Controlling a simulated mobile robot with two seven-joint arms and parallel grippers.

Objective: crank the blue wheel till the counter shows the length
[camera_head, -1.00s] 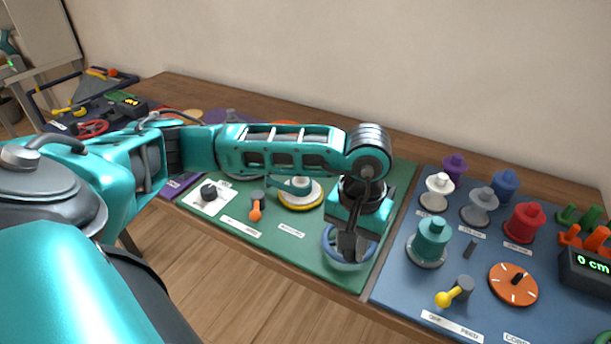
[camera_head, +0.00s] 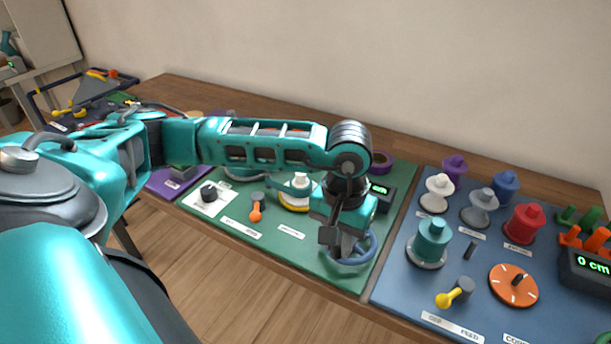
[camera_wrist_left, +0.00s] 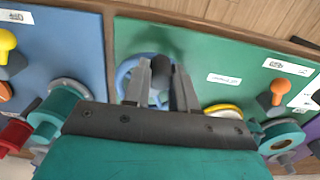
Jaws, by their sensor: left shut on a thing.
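The blue wheel (camera_head: 373,246) is a ring on the green board, partly hidden under my left gripper (camera_head: 333,244) in the head view. The wheel also shows in the left wrist view (camera_wrist_left: 124,75). There the two grey fingers of my left gripper (camera_wrist_left: 161,88) stand on either side of a dark upright handle (camera_wrist_left: 161,70) at the wheel, shut on it. A black counter (camera_head: 387,193) with green digits stands behind the wheel on the green board; its reading is too small to tell. My right gripper is in neither view.
The blue board (camera_head: 390,284) at the right holds several coloured spools, an orange dial (camera_head: 513,286), a yellow-knobbed lever (camera_head: 455,293) and another counter (camera_head: 588,270) reading 0 cm. An orange lever (camera_head: 256,208) and a black knob (camera_head: 208,193) stand left of the wheel.

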